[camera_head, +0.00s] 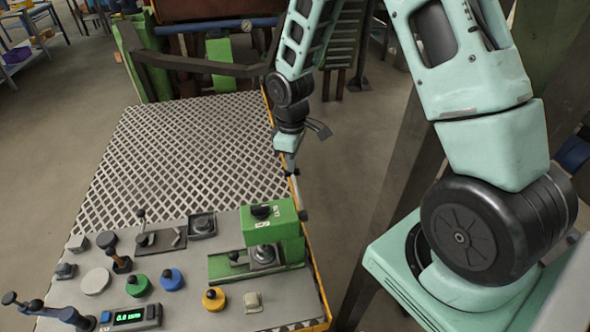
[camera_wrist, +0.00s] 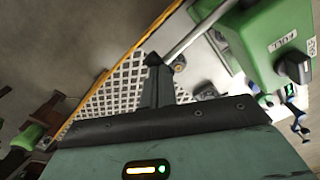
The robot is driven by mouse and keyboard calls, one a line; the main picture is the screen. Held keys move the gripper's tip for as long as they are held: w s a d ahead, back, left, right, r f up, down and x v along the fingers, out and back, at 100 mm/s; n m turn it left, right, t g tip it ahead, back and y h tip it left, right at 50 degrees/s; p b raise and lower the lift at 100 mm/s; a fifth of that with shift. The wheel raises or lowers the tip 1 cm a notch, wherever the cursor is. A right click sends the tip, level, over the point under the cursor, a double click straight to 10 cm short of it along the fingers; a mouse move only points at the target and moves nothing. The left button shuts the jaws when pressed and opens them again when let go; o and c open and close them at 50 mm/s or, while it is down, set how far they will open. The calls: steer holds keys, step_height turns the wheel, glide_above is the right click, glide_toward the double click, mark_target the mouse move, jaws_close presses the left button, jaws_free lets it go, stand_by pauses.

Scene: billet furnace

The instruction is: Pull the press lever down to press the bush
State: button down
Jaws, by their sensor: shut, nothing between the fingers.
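The green bush press (camera_head: 272,222) stands at the right edge of the bench. Its grey lever rod (camera_head: 298,193) rises from the press's right side towards my gripper (camera_head: 291,160). In the wrist view the rod (camera_wrist: 195,32) runs from beside the green press head (camera_wrist: 270,45) down-left to the tip of my gripper (camera_wrist: 155,62). My gripper is shut with nothing between its fingers. Its tip is at or very near the rod's far end; I cannot tell whether they touch. The bush under the press head cannot be made out.
The bench has a perforated plate (camera_head: 180,145) and a yellow edge (camera_head: 318,285). A digital gauge (camera_head: 130,317) lies at the front.

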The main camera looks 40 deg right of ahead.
steer(key=shift+f, duration=0.4)
steer(key=shift+f+b, duration=0.4)
steer(key=shift+f, duration=0.15)
stand_by(0.5)
steer(key=shift+f, duration=0.2)
steer(key=shift+f+b, duration=0.3)
steer(key=shift+f, duration=0.05)
stand_by(0.8)
step_height(320, 180, up, 10)
steer(key=p, duration=0.8)
steer(key=shift+w+f, duration=0.1)
steer(key=shift+f, duration=0.05)
